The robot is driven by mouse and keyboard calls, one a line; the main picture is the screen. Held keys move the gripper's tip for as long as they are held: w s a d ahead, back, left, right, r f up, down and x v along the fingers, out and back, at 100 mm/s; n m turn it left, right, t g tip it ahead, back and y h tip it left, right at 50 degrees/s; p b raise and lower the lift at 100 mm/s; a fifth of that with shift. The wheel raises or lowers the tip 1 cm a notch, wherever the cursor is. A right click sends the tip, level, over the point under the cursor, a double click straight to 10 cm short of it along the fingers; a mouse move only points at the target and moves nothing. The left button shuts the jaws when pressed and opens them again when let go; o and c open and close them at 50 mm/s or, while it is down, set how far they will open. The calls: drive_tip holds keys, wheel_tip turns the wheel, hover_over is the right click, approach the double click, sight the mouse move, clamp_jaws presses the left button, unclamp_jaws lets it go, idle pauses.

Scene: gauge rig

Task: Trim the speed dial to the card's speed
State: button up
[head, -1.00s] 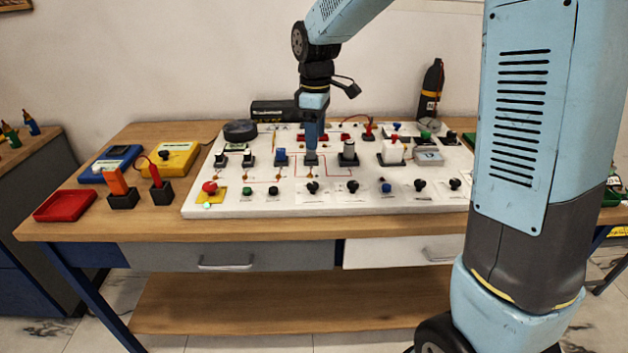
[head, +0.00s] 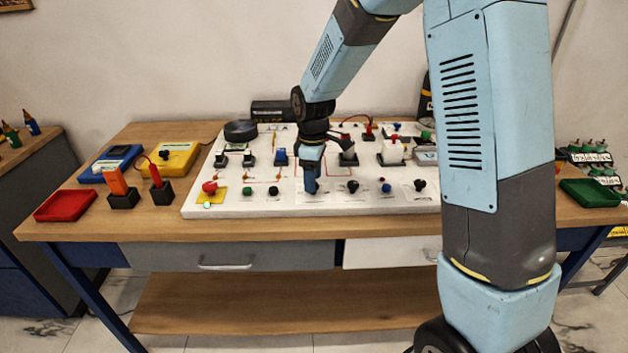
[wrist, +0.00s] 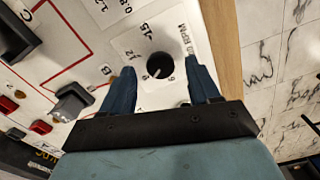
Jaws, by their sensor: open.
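In the wrist view a round black dial knob (wrist: 160,65) with a light pointer line stands on a white scale plate marked 15 and 12; its lettering is partly hidden and too small to read surely. My gripper (wrist: 159,72) is open, its blue fingers on either side of this knob, with a gap on each side. In the head view my gripper (head: 311,186) points down at the front row of the white panel (head: 240,205) and hides the knob there. I cannot tell which card states the speed.
Other knobs stand close by: a black one (head: 352,187) and a blue one (head: 386,188) to the right, a black one (head: 273,191) to the left. Switches and a red-capped button (head: 209,187) are on the panel. A red tray (head: 66,205) lies at the left.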

drive_tip(key=shift+f, duration=0.65)
drive_tip(key=shift+c, duration=0.2)
